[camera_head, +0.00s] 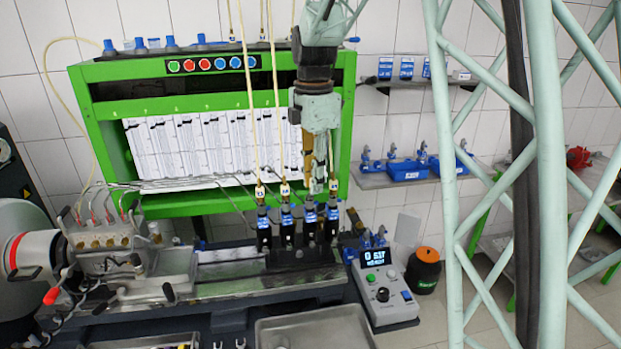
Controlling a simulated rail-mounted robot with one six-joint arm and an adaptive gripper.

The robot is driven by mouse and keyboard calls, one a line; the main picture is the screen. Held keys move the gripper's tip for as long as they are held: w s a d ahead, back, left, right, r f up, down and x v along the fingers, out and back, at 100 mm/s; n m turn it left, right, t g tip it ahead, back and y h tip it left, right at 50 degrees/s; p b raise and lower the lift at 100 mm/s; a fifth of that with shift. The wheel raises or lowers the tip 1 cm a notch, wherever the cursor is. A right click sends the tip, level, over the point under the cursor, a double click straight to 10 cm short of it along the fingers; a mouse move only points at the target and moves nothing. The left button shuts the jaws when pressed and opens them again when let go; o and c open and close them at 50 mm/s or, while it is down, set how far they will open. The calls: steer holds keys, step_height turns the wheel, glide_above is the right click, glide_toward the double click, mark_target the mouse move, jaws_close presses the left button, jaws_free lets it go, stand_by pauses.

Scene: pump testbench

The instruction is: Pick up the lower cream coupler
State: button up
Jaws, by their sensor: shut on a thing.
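Several thin cream hoses come down to small cream couplers with blue labels in a row above the black pump blocks (287,229). Two cream couplers at the left of the row show clearly, one (260,191) and its neighbour (284,189). My gripper (318,187) points straight down over the right part of the row. Its fingers are shut on a cream coupler (333,185), at the lower end of a hose. The fingers partly hide the coupler, and I cannot tell whether it is seated on the block or lifted off.
A green frame (210,205) with a button panel and white gauge sheets stands behind. A control box (385,291) and a black and orange canister (424,270) are to the right. A metal tray (318,331) lies in front. My lattice column blocks part of the right side.

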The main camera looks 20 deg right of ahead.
steer(key=s+r+b, duration=0.1)
steer(key=s, duration=1)
steer(key=shift+s+a, duration=0.25)
steer(key=shift+s, duration=0.15)
steer(key=shift+r, duration=0.25)
steer(key=shift+w+d+r+p, duration=0.65)
steer(key=shift+w+d+p, duration=0.85)
steer(key=shift+w+d, duration=1.7)
steer(key=shift+w+d+r+p, duration=0.6)
steer(key=shift+w+d+p, duration=1.15)
steer(key=shift+d, duration=2.6)
steer(key=shift+w+f+b, duration=0.2)
steer(key=shift+f+b, duration=4.45)
steer(key=shift+f, duration=3.2)
